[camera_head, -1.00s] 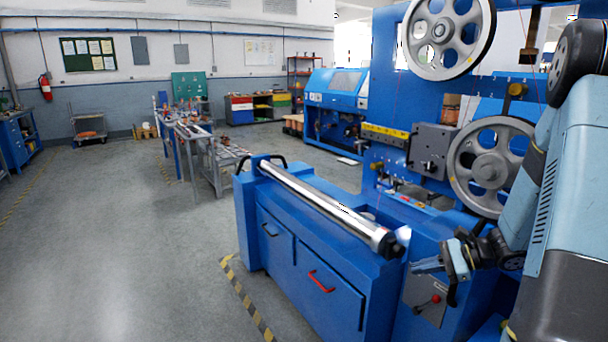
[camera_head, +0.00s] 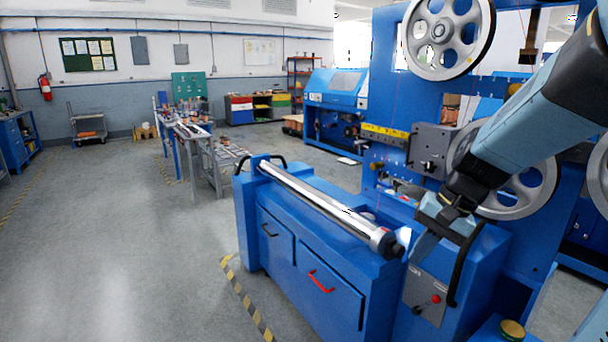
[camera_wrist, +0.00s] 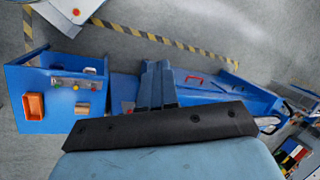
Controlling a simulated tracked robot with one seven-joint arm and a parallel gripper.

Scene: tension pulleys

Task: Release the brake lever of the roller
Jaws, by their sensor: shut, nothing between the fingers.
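A short lever with a red ball knob (camera_head: 435,299) sits on a grey plate (camera_head: 411,288) on the front of the blue machine, below the right end of the silver roller (camera_head: 330,205). My gripper (camera_head: 416,256) is shut and empty. In the head view it appears just above the grey plate, near the roller's end, apart from the knob. In the wrist view my gripper (camera_wrist: 157,64) has its two fingers side by side, pointing toward the blue machine. I cannot make out the lever in the wrist view; the fingers may hide it.
The blue cabinet (camera_head: 285,262) under the roller has a red drawer handle (camera_head: 321,281), which also shows in the wrist view (camera_wrist: 193,78). Large spoked pulleys (camera_head: 440,35) stand behind my arm. Striped floor tape (camera_head: 245,303) lies left of the cabinet, with open floor beyond.

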